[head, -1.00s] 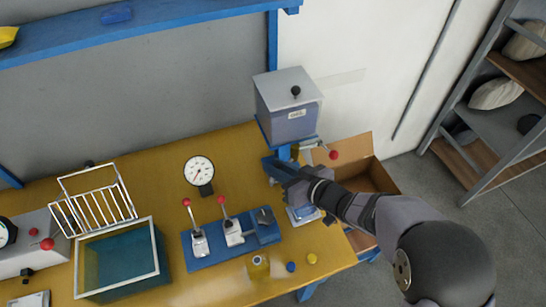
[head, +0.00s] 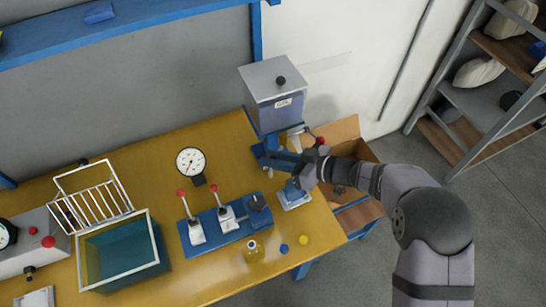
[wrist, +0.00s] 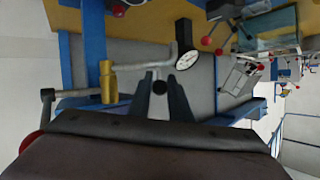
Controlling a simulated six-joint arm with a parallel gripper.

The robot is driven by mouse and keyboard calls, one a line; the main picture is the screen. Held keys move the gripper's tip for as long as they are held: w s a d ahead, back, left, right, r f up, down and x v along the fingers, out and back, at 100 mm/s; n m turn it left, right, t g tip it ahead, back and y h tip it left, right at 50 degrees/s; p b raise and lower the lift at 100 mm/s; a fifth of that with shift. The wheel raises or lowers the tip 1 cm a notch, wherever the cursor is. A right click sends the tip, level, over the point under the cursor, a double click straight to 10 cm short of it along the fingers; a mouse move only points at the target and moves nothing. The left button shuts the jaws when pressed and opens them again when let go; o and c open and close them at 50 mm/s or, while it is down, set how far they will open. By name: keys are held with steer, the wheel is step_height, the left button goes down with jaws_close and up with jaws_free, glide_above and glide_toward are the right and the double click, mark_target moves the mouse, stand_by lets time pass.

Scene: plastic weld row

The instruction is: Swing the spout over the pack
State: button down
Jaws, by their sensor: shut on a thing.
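A grey tank with a lid (head: 278,85) stands at the back right of the bench. Below it are a blue bracket (head: 275,157) and a lever with a red knob (head: 320,141). My gripper (head: 308,168) is just right of the bracket, under the tank. In the wrist view, a grey pipe (wrist: 134,68) runs through a brass fitting (wrist: 107,82), which looks like the spout. A blue-and-white pad (head: 293,199) lies below; I cannot identify the pack.
A blue base with two red-knobbed levers (head: 222,222), a round gauge (head: 190,161), a teal tank (head: 120,262) and a wire basket (head: 92,200) stand to the left. An open carton (head: 348,135) is beyond the bench's right edge.

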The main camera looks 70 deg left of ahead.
steer(key=c, duration=1.6)
jaws_free()
steer(key=shift+w, duration=0.1)
steer(key=shift+b+v, duration=1.3)
steer(key=shift+v, duration=2.35)
steer(key=shift+r, duration=0.1)
